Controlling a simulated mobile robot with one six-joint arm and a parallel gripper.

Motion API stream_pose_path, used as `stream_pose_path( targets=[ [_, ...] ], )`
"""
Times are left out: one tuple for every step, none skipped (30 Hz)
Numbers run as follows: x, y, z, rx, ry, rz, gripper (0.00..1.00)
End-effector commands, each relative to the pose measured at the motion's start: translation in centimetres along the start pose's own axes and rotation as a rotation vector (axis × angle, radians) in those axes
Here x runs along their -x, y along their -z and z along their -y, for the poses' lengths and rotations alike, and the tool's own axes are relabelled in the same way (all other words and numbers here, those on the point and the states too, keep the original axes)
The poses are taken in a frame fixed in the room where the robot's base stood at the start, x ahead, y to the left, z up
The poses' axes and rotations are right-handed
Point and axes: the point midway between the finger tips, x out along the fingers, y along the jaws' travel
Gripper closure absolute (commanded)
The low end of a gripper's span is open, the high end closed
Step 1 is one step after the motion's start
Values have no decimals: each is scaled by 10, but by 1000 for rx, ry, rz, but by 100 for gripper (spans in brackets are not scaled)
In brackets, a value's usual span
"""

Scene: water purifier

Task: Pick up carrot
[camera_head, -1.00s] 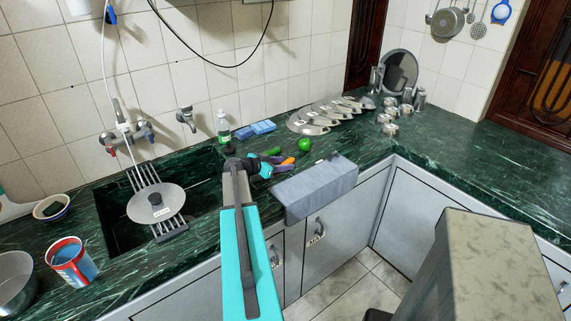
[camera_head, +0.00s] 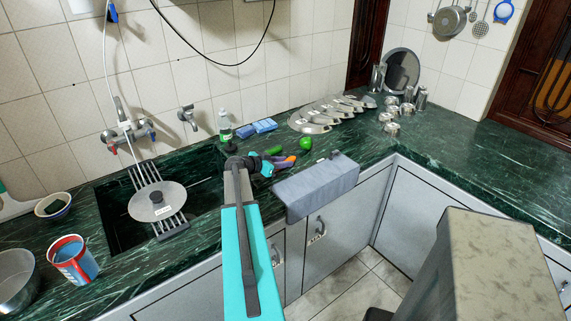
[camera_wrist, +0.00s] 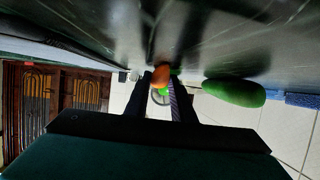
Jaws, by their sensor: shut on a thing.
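The orange carrot (camera_head: 290,158) is at my gripper's tip, just above or on the dark green counter beside the sink. In the wrist view the carrot (camera_wrist: 160,76) shows end-on between my two dark fingers. My gripper (camera_head: 284,161) is shut on it; it also shows in the wrist view (camera_wrist: 160,84). I cannot tell whether the carrot is clear of the counter. A green cucumber (camera_head: 273,151) lies just behind the gripper, and shows large to the right in the wrist view (camera_wrist: 235,92).
A green round fruit (camera_head: 305,143) lies right of the carrot. A grey cloth (camera_head: 318,185) hangs over the counter's front edge. Blue sponges (camera_head: 256,128) and a bottle (camera_head: 224,125) stand behind. The sink (camera_head: 125,225) is at left.

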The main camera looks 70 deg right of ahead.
Motion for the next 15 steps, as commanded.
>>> stream_pose_path(
  targets=[
    [0, 0, 0, 0, 0, 0, 100],
    [0, 0, 0, 0, 0, 0, 100],
    [1, 1, 0, 0, 0, 0, 100],
    [1, 2, 0, 0, 0, -1, 100],
    [1, 2, 0, 0, 0, -1, 100],
    [2, 4, 0, -1, 0, -1, 100],
    [2, 5, 0, -1, 0, -1, 100],
    [3, 6, 0, -1, 0, -1, 100],
    [4, 8, 0, -1, 0, -1, 100],
    [4, 10, 0, -1, 0, -1, 100],
    [5, 11, 0, -1, 0, -1, 100],
    [6, 14, 0, -2, 0, -1, 100],
    [7, 16, 0, -2, 0, -1, 100],
    [8, 19, 0, -2, 1, -1, 100],
    [10, 23, 0, -2, 1, -1, 100]
  ],
)
